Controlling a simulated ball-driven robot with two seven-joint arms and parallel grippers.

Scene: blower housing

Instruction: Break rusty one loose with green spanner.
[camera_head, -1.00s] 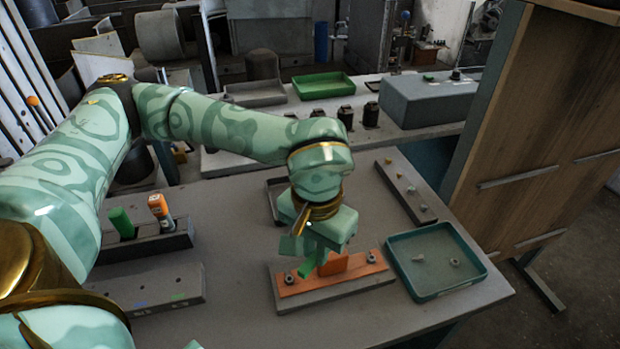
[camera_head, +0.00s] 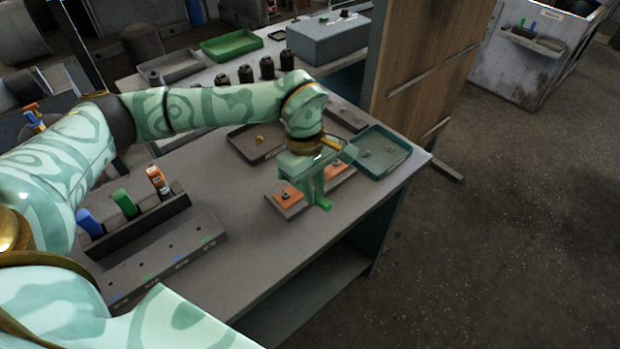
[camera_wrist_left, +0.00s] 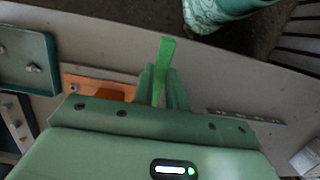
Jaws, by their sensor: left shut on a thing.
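My left gripper (camera_head: 316,186) is shut on the green spanner (camera_wrist_left: 164,68), which sticks out between the fingers in the left wrist view. In the head view the spanner's green end (camera_head: 323,203) shows at the near edge of the orange plate (camera_head: 290,201). The plate lies on a grey block, with a nut (camera_head: 285,196) at its left end and another (camera_head: 335,168) at its right. My gripper covers the middle of the plate. I cannot tell which fastener is rusty, or whether the spanner touches one. My right gripper is not in view.
A rack (camera_head: 136,231) with blue, green and orange handled tools stands at the left, behind a holed block (camera_head: 168,262). A teal tray (camera_head: 405,147) with small parts lies right of the plate, and a dark tray (camera_head: 245,150) lies behind it. The table's front edge is close.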

